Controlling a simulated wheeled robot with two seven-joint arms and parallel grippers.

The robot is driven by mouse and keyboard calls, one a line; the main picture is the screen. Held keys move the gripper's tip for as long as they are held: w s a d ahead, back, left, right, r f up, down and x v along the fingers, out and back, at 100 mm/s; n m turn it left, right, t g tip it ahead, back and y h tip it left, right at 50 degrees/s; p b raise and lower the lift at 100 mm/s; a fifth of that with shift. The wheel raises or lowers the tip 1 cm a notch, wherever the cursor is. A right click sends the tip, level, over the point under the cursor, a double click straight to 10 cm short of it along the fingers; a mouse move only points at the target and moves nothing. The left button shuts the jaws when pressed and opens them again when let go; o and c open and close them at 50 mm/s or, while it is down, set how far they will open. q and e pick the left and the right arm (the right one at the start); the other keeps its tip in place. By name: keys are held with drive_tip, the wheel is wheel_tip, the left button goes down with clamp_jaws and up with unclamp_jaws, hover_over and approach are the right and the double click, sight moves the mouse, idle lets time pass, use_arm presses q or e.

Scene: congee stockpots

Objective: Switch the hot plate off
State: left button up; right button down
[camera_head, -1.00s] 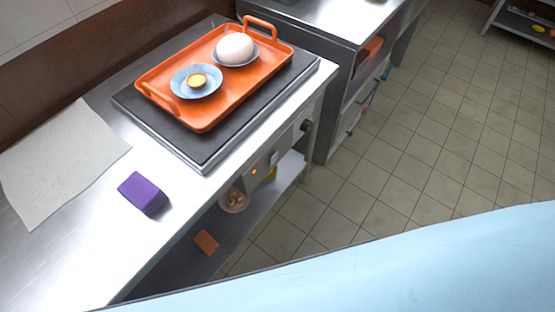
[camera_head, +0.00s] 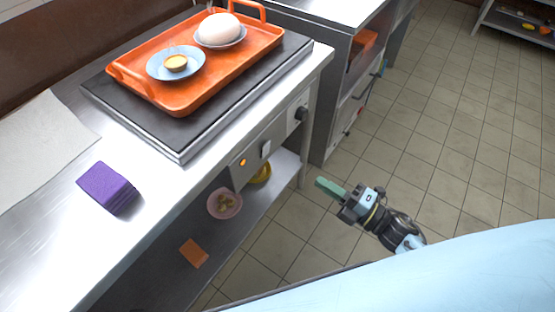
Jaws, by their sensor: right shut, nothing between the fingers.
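The hot plate (camera_head: 147,131) is a dark flat slab set in the steel counter. Its front panel (camera_head: 283,133) carries a glowing orange light (camera_head: 243,162), a pale switch (camera_head: 265,149) and a dark round knob (camera_head: 302,114). An orange tray (camera_head: 190,98) sits on the plate. My right gripper (camera_head: 325,186) is shut and empty, with greenish fingers pointing left. It is over the floor in the picture, to the right of the panel and apart from it. My left gripper is out of view.
The tray holds a white egg-shaped thing (camera_head: 219,28) on a dish and a small yellow-topped cup (camera_head: 176,62) on a blue saucer. A purple block (camera_head: 108,187) and a pale cloth (camera_head: 38,140) lie on the counter. A pink bowl (camera_head: 225,203) stands on the shelf below.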

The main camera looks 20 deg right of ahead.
sight(267, 147)
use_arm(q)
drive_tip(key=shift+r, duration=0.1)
use_arm(e)
drive_tip(key=shift+a+r, duration=0.1)
drive_tip(key=shift+r, duration=0.15)
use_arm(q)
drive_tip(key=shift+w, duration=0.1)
